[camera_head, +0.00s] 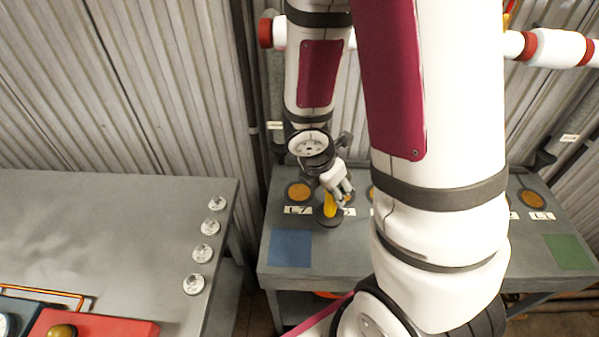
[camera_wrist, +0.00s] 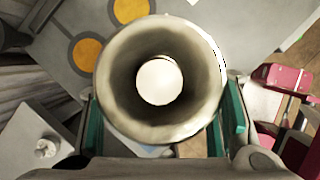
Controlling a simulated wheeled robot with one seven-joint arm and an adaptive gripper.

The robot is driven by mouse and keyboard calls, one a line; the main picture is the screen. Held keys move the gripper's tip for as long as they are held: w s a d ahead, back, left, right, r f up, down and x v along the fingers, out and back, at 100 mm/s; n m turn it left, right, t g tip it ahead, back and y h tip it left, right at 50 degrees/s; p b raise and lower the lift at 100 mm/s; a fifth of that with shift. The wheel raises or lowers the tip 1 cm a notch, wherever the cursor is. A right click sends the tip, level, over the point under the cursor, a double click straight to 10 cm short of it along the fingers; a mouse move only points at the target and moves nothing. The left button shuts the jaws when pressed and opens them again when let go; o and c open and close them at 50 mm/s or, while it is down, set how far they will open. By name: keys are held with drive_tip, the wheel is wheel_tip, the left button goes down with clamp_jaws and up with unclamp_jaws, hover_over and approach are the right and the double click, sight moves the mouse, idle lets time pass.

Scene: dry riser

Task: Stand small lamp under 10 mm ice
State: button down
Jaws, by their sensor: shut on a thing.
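My gripper (camera_head: 340,186) is shut on a small lamp (camera_head: 329,206) with a yellow body and a dark round base. In the wrist view the lamp's round metal mouth with a pale centre (camera_wrist: 160,82) fills the middle, between the green-lined fingers (camera_wrist: 165,125). The lamp is over the grey bench (camera_head: 285,270), near its left end; I cannot tell if its base touches the top. An orange disc (camera_head: 299,191) with a white label (camera_head: 297,210) lies just left of it. Another label (camera_head: 349,211) is partly hidden. No label reads clearly as 10 mm ice.
A blue square (camera_head: 290,248) and a green square (camera_head: 570,251) mark the bench top. Another orange disc (camera_head: 532,198) is at right. My arm hides the bench's middle. A separate grey table (camera_head: 120,215) at left bears several metal knobs (camera_head: 203,254) and a red box (camera_head: 90,325).

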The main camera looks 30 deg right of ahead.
drive_tip(key=w+f+b, duration=0.2)
drive_tip(key=w+b, duration=0.1)
drive_tip(key=w, duration=0.4)
drive_tip(key=w+f+b, duration=0.3)
drive_tip(key=w+b, duration=0.1)
drive_tip(key=w, duration=0.3)
drive_tip(key=shift+w, duration=0.35)
drive_tip(key=shift+a+f, duration=0.1)
drive_tip(key=shift+a, duration=0.05)
drive_tip(key=c, duration=0.6)
unclamp_jaws()
